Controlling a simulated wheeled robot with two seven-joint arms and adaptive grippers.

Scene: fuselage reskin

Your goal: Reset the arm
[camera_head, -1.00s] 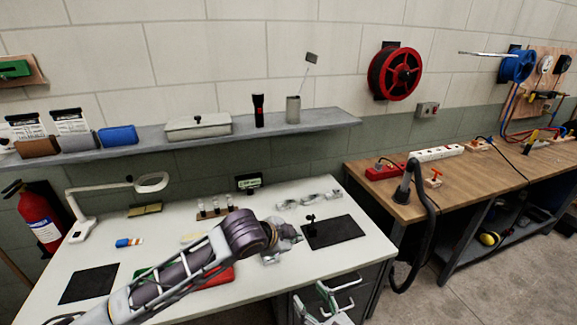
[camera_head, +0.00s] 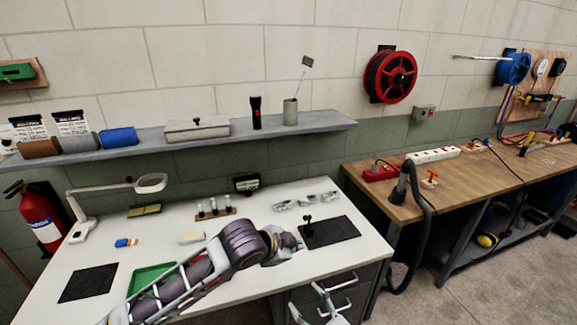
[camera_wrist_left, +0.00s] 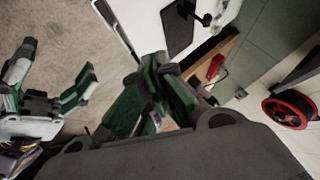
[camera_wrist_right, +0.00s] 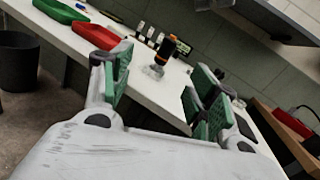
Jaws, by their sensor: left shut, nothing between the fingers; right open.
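My left arm reaches across the white workbench (camera_head: 95,240) from the lower left in the head view. Its gripper end (camera_head: 286,245) is above the bench, near the dark mat on the right, partly hidden by the wrist. In the left wrist view, the left gripper's green fingers (camera_wrist_left: 158,78) are together with nothing between them. My right gripper (camera_head: 325,300) is low in the head view, beside the bench's front drawers. In the right wrist view its green fingers (camera_wrist_right: 155,92) are spread apart and empty. The right gripper also shows at the left of the left wrist view (camera_wrist_left: 55,92).
A green tray (camera_head: 150,279) lies partly behind my left forearm; a red tray (camera_wrist_right: 103,41) shows in the right wrist view. A magnifier lamp (camera_head: 150,184) and rack (camera_head: 216,212) stand at the back. A wooden bench (camera_head: 460,180) with a hanging black hose (camera_head: 415,270) is right.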

